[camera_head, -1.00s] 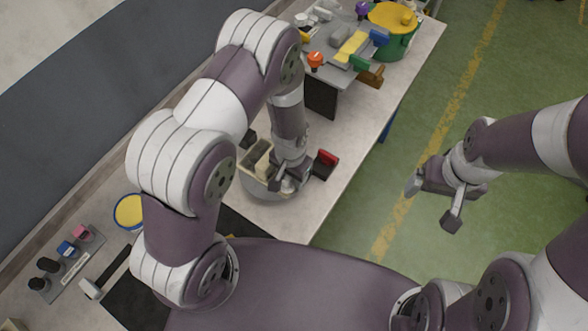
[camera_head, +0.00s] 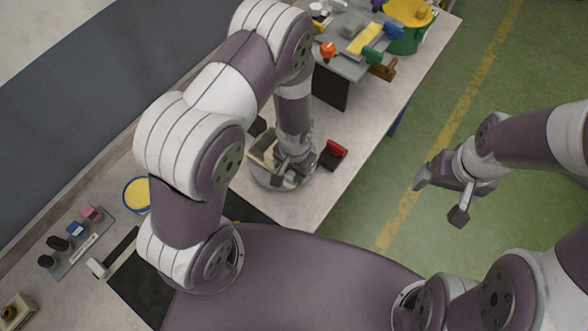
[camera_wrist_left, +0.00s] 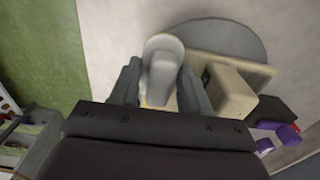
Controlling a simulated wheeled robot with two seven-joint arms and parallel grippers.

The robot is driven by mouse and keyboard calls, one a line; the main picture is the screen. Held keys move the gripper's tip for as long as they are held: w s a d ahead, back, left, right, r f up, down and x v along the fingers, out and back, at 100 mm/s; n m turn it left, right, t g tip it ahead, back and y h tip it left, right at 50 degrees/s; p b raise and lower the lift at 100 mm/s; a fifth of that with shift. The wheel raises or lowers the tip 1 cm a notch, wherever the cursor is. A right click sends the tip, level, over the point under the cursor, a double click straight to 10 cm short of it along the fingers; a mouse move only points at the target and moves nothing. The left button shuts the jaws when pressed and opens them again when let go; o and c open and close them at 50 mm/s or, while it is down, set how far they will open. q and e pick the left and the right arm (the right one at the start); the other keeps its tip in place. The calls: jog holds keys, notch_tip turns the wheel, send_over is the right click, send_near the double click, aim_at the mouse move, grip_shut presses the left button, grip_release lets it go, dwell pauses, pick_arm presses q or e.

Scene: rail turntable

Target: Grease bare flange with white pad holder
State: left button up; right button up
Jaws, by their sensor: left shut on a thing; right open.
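My left gripper (camera_head: 287,176) reaches down over the grey round turntable (camera_head: 262,181) on the bench. In the left wrist view its fingers (camera_wrist_left: 161,88) are shut on a white rounded pad holder (camera_wrist_left: 163,62). The pad's underside is hidden. A beige rail piece (camera_head: 262,150) lies on the turntable; its beige block (camera_wrist_left: 222,97) shows right beside the gripper in the wrist view. I cannot tell whether the pad touches the rail. A yellow-filled tin with a blue rim (camera_head: 137,194) stands left of my left arm. My right gripper (camera_head: 448,197) is open and empty above the floor.
A red-topped block (camera_head: 334,152) stands right of the turntable. A rack (camera_head: 82,243) with black, blue and pink holders lies at the lower left. A grey stand (camera_head: 345,66) with coloured parts and a green drum (camera_head: 408,38) are at the far end.

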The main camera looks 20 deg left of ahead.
pick_arm(q)
jog(key=shift+w+d, duration=0.3)
jog(key=shift+w, duration=0.4)
jog(key=shift+w+d, duration=0.1)
jog(key=shift+w, duration=0.15)
jog(key=shift+w+d+b, duration=0.25)
jog(key=shift+w+b, duration=0.05)
jog(key=shift+w, duration=0.45)
jog(key=shift+w+d+f+b, duration=0.1)
jog(key=shift+w+d+b, duration=0.15)
jog(key=shift+w, duration=0.6)
jog(key=shift+d, duration=0.1)
